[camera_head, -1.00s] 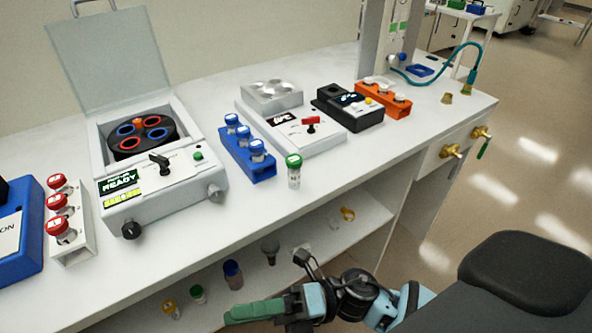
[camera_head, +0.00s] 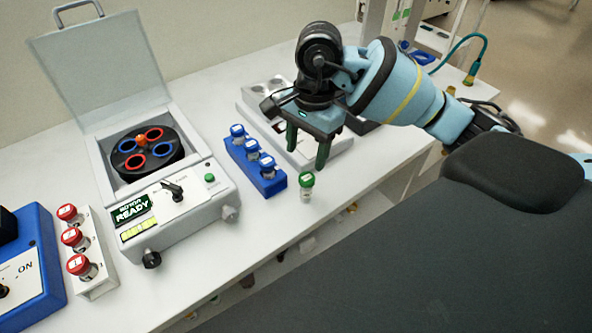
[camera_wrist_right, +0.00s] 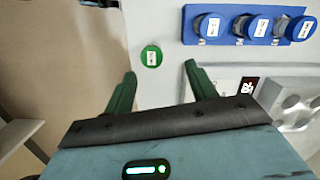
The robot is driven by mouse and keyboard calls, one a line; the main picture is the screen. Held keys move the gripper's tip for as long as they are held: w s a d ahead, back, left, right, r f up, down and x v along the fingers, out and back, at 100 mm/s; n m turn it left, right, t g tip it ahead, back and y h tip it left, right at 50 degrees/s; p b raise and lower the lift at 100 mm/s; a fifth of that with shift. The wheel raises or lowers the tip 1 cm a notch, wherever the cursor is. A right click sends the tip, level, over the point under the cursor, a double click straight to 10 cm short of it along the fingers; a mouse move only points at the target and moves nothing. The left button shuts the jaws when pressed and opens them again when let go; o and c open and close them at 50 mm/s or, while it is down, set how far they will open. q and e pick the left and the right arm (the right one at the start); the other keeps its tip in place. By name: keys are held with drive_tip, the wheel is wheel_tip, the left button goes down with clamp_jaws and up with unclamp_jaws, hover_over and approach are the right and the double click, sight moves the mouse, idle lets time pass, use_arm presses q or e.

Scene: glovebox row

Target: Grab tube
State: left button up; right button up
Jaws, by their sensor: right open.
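A clear tube with a green cap (camera_head: 307,190) stands upright by itself on the bench, right of the blue rack. In the right wrist view its green cap (camera_wrist_right: 151,56) is seen from above, just beyond and between the two fingertips. My right gripper (camera_head: 307,148) is open and empty, its green fingers pointing down above and behind the tube, not touching it. The fingers also show spread in the right wrist view (camera_wrist_right: 160,74). Several blue-capped tubes (camera_head: 253,150) sit in the blue rack (camera_head: 271,186). My left gripper is out of view.
The centrifuge (camera_head: 184,217) stands open at left, its rotor holding coloured rings. A white rack (camera_head: 99,287) holds red-capped tubes (camera_head: 72,237) beside a blue device (camera_head: 36,262). A grey-white instrument (camera_head: 334,147) is partly hidden behind my right gripper. The bench edge is close to the green-capped tube.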

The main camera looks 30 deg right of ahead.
sight(307, 177)
drive_tip(key=shift+s, duration=0.3)
drive_tip(key=shift+s+a+f, duration=0.1)
drive_tip(key=shift+f, duration=1.05)
drive_tip(key=shift+a+f, duration=0.1)
drive_tip(key=shift+f, duration=0.3)
drive_tip(key=f, duration=0.2)
drive_tip(key=f+p, duration=0.1)
drive_tip(key=f, duration=0.1)
drive_tip(key=shift+s+a, duration=0.1)
drive_tip(key=shift+s, duration=0.3)
drive_tip(key=shift+f, duration=0.3)
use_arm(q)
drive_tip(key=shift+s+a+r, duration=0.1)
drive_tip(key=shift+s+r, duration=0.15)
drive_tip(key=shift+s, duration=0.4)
